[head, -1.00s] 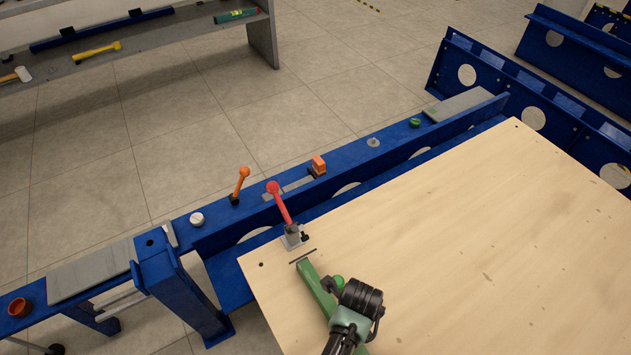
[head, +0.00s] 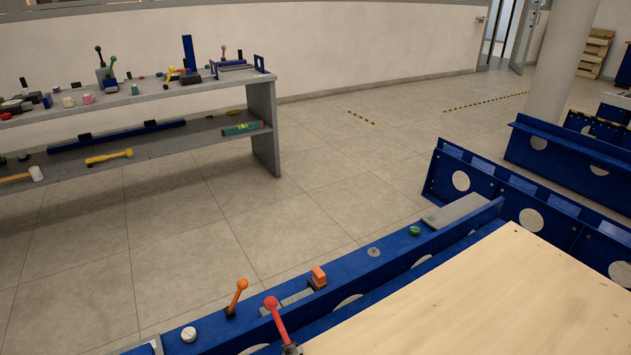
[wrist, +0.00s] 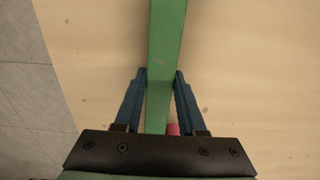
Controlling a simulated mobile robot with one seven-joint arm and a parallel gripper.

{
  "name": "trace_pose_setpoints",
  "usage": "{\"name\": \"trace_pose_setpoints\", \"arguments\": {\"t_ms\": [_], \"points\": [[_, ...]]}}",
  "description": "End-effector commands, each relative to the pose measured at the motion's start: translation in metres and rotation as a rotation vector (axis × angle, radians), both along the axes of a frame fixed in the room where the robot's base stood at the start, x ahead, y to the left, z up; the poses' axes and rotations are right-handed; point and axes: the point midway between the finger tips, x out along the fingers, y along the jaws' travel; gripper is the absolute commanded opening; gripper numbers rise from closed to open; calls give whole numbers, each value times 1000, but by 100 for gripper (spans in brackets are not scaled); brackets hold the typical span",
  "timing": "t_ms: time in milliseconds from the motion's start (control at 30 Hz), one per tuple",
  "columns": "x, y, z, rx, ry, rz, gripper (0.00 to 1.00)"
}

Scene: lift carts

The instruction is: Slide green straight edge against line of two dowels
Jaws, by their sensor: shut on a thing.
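The green straight edge (wrist: 165,40) runs from the top of the wrist view down between my fingers, over the pale wooden panel (wrist: 240,60). My gripper (wrist: 160,76) has its blue fingers on either side of the bar and is shut on it. A small pinkish-red thing (wrist: 173,129) shows beside the bar near the right finger; I cannot tell what it is. No dowels can be made out. In the head view, the panel (head: 500,290) fills the lower right; my gripper and the straight edge are out of that view.
A blue beam (head: 350,268) borders the panel, carrying a red-knobbed lever (head: 277,313), an orange-knobbed lever (head: 237,296) and an orange block (head: 318,277). Blue frames (head: 540,205) stand behind at right. A grey shelf (head: 205,95) with tools stands back left. Open floor (head: 300,195) lies between.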

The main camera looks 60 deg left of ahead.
Motion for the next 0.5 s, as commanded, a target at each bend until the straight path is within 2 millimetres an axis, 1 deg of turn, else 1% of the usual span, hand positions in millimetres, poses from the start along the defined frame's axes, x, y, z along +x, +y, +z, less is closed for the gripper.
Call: {"name": "trace_pose_setpoints", "arguments": {"t_ms": [300,333,500], "points": [[-1,0,0,-1,2,1,0],[-1,0,0,-1,2,1,45],[-1,0,0,0,1,1,74]]}}
